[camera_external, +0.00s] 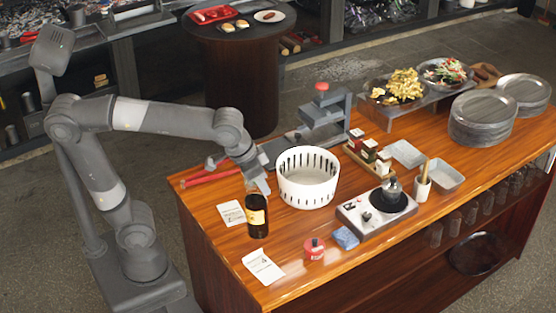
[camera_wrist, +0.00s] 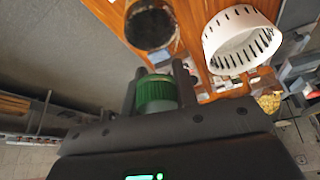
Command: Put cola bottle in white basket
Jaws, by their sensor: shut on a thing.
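The cola bottle (camera_external: 257,217) is dark with a yellow label and is upright near the left end of the wooden counter. Whether its base touches the counter is hard to tell. My gripper (camera_external: 257,186) is over its top, shut on it. In the wrist view a ridged green cap (camera_wrist: 156,92) sits between my gripper's fingers (camera_wrist: 157,88), with a dark round shape beyond it that seems to be the bottle's body. The white basket (camera_external: 307,193) is round and slotted, on the counter right of the bottle; it also shows in the wrist view (camera_wrist: 222,32).
White cards (camera_external: 263,266) lie by the bottle. A red tin (camera_external: 314,248), a blue sponge (camera_external: 345,238) and a burner (camera_external: 378,212) stand in front and right of the basket. A condiment caddy (camera_external: 368,156) is right of it. Red-handled tongs (camera_external: 212,176) lie behind.

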